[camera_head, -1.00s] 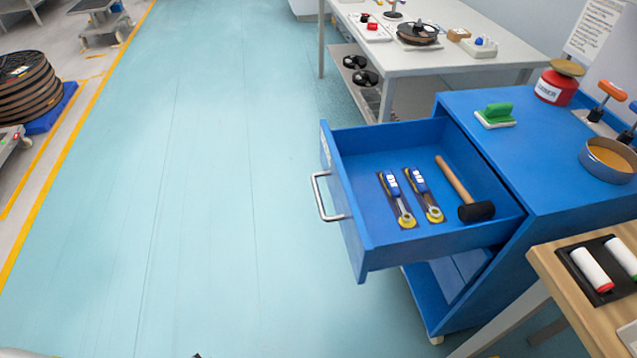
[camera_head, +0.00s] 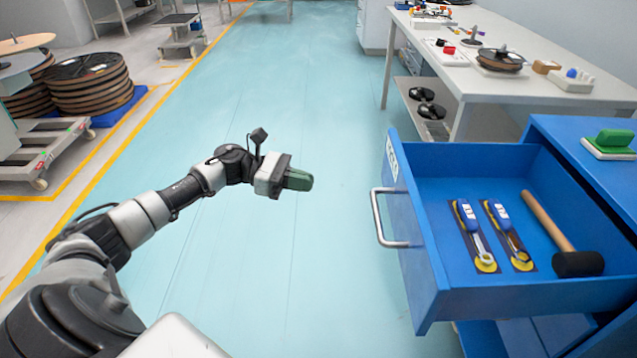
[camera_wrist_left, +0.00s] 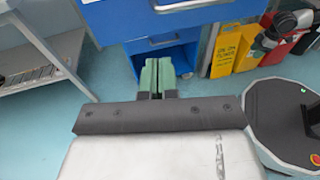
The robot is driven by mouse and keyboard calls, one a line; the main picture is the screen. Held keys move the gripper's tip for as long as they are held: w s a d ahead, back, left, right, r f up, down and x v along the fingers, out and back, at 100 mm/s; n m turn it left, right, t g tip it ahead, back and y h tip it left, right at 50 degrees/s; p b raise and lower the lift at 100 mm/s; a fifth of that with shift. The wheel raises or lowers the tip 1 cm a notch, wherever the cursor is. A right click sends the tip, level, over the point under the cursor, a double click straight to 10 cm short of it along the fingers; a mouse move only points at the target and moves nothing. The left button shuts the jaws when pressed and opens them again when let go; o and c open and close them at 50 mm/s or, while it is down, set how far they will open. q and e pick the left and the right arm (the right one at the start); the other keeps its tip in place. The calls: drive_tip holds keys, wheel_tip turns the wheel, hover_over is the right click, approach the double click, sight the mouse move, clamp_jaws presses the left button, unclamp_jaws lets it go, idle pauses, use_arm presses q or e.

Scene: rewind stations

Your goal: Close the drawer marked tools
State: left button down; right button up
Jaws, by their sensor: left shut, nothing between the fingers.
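The blue drawer (camera_head: 460,293) stands pulled out of the blue cabinet (camera_head: 570,131) at the right of the head view. Its metal bar handle (camera_head: 379,218) faces left, and a white label (camera_head: 391,160) on its front is too oblique to read. Two blue-handled tools (camera_head: 467,222) and a mallet (camera_head: 550,222) lie inside. My left gripper (camera_head: 309,181) is shut and empty, left of the handle with floor between them. In the left wrist view its green fingers (camera_wrist_left: 157,76) are together, below a blue drawer front (camera_wrist_left: 115,22). My right gripper is not in view.
A white workbench (camera_head: 540,97) with spools and small parts stands behind the drawer. Reels (camera_head: 90,85) stand on the far left. Open floor (camera_head: 310,110) lies left of the drawer.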

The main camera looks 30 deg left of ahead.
use_arm(q)
drive_tip(key=r+p+x, duration=0.1)
drive_tip(key=x, duration=1)
drive_tip(key=shift+d, duration=0.2)
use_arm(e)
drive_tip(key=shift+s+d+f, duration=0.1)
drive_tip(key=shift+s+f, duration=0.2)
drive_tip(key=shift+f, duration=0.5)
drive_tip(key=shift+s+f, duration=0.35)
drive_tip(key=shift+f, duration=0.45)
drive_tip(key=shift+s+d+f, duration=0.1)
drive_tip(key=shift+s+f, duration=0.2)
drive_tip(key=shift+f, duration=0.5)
use_arm(q)
drive_tip(key=shift+w+d+r, duration=0.1)
drive_tip(key=shift+w, duration=0.1)
